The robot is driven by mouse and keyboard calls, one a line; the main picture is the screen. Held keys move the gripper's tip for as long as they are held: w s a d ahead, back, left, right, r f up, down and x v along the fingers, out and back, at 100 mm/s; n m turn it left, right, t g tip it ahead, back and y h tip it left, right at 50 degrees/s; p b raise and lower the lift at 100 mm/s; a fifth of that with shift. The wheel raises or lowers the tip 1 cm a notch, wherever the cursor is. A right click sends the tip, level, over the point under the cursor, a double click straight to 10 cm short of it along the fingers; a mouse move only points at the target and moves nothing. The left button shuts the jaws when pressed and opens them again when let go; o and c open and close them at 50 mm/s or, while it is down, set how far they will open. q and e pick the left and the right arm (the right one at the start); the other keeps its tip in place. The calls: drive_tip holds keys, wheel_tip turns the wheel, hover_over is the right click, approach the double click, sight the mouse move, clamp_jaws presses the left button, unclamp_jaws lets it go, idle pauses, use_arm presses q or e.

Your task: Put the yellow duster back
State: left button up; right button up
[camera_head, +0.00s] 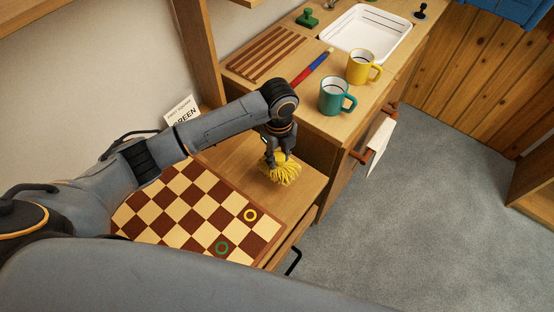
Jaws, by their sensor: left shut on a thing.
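The yellow duster (281,174) has a fluffy, stringy yellow head. My left gripper (278,155) is shut on it from above, low over the bare wooden strip of the lower desk top (294,201). I cannot tell whether the duster touches the wood. The gripper hides the duster's upper part. My right gripper is not in view.
A checkered board (180,213) with a yellow ring and a green ring lies left of the duster. On the higher counter stand a teal mug (333,96), a yellow mug (360,67), a slatted wooden board (265,54) and a white tray (409,46). A sign card (182,112) stands behind my arm.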

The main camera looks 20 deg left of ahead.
sight(277, 155)
use_arm(q)
drive_tip(key=shift+w+a+f, duration=0.25)
drive_tip(key=shift+w+f, duration=0.25)
drive_tip(key=shift+f, duration=0.15)
drive_tip(key=shift+w+a+f, duration=0.2)
drive_tip(key=shift+w+f, duration=0.3)
drive_tip(key=shift+f, duration=0.1)
drive_tip(key=shift+w+a+f, duration=0.1)
drive_tip(key=shift+w+f, duration=0.05)
drive_tip(key=shift+f, duration=1.6)
drive_tip(key=shift+f, duration=0.15)
drive_tip(key=o, duration=1)
wheel_tip(277, 155, up, 12)
drive_tip(key=shift+r, duration=0.15)
